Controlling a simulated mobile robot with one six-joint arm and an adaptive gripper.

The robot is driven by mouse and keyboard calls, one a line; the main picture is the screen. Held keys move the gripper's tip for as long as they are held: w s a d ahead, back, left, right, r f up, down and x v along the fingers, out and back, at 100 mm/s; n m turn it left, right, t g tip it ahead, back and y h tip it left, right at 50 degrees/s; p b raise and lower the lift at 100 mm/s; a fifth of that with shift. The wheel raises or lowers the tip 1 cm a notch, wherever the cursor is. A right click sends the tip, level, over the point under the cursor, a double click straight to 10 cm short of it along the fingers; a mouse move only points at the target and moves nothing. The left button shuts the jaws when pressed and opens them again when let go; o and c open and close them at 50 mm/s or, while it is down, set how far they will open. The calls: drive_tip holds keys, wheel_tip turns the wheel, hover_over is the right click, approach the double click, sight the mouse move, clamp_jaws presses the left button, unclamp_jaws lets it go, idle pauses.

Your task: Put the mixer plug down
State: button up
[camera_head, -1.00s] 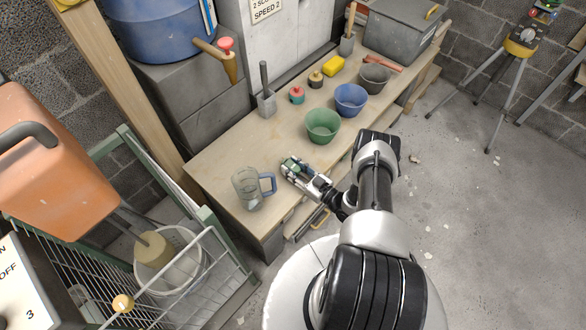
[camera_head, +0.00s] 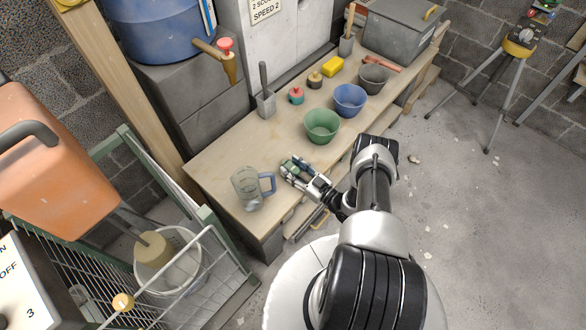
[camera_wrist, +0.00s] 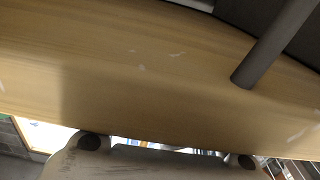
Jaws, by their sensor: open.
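My gripper (camera_head: 290,167) is low over the front left part of the workbench (camera_head: 225,157), just right of the clear jug. Its fingers are spread. A small green and dark shape (camera_head: 298,168) shows between or just under the fingers; I cannot tell if this is the mixer plug or whether it rests on the wood. The wrist view shows bare bench wood (camera_wrist: 130,70), a grey rod (camera_wrist: 272,42) at upper right and a pale, dark-knobbed part along the bottom edge. No plug is clear there.
The jug (camera_head: 246,186) with a blue handle stands close left of my gripper. Bare wood lies behind my gripper.

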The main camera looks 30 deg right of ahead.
drive_tip(key=shift+s+a+f, duration=0.2)
drive_tip(key=shift+f, duration=0.35)
drive_tip(key=shift+r, duration=0.15)
drive_tip(key=r+p+v, duration=0.1)
drive_tip(key=p+v, duration=0.1)
drive_tip(key=v, duration=0.9)
drive_tip(key=shift+s+d+r+p, duration=0.2)
drive_tip(key=shift+s+d+p, duration=0.1)
drive_tip(key=shift+s+p, duration=0.1)
drive_tip(key=shift+w, duration=0.1)
